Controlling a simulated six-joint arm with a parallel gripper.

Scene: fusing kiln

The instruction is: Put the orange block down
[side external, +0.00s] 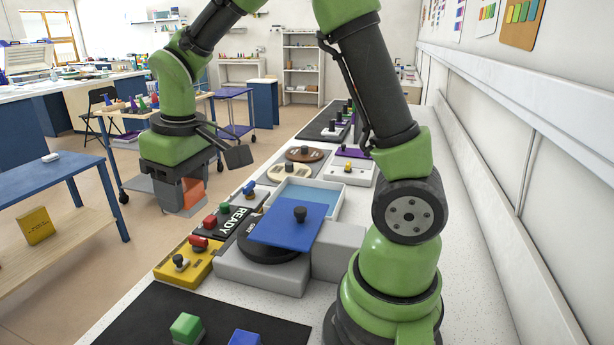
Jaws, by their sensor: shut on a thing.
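My gripper (180,200) hangs at the left of the picture, pointing down. It is shut on the orange block (193,192), which shows between its grey fingers and is partly hidden by them. In this view the block appears in the air left of the white bench (135,312), apart from anything below it. Its exact height cannot be told.
A black mat (150,335) at the front holds a green block (187,328) and a blue block (245,338). A yellow box (200,268), a READY panel (232,218) and a kiln with a blue lid (275,225) crowd the bench. A wall (560,160) runs along the right.

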